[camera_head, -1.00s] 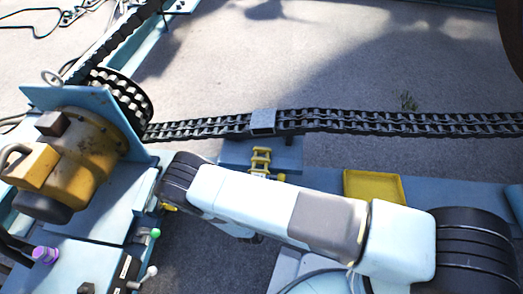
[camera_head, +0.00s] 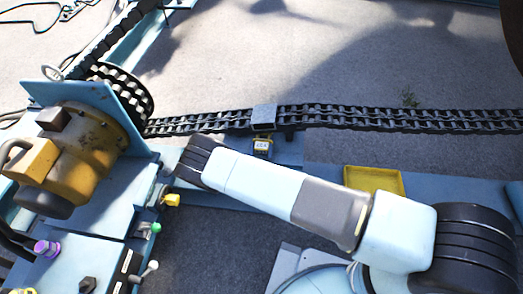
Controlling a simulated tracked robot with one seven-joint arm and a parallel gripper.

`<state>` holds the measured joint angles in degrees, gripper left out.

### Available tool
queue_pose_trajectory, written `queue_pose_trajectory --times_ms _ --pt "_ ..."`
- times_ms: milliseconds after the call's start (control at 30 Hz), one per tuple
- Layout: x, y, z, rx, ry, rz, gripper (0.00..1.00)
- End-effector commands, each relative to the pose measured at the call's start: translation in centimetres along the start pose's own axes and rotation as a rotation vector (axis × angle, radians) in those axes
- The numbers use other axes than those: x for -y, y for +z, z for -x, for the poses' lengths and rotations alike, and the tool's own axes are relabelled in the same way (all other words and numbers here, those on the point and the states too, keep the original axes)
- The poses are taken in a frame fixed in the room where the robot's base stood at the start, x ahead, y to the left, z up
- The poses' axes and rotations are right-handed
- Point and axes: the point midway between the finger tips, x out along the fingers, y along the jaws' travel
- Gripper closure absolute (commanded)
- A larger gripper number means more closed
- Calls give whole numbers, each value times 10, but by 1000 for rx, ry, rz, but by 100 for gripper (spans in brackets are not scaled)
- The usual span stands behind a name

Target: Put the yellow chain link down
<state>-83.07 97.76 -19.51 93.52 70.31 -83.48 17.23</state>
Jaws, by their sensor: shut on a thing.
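No other chain link shows clearly. My pale arm crosses the lower middle, with its dark joint at the left end. My gripper does not show; the arm hides the area below it.
A yellow tray (camera_head: 374,180) sits on the blue frame right of centre. A worn yellow motor (camera_head: 75,150) stands at the left, beside a toothed sprocket (camera_head: 125,95). Knobs, one yellow (camera_head: 172,200) and one purple (camera_head: 46,250), stick up at lower left.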

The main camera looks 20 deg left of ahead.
Motion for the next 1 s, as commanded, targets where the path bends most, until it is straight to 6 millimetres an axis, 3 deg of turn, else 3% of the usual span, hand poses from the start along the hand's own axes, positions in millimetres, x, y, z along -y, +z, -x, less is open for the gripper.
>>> queue_pose_trajectory --times_ms 567,600,833,1000 --pt "0 11 2 -1 1 -1 83" --pt "0 12 2 0 1 0 26" --pt "-1 12 2 0 1 0 4" --pt "-1 12 2 0 1 0 2"
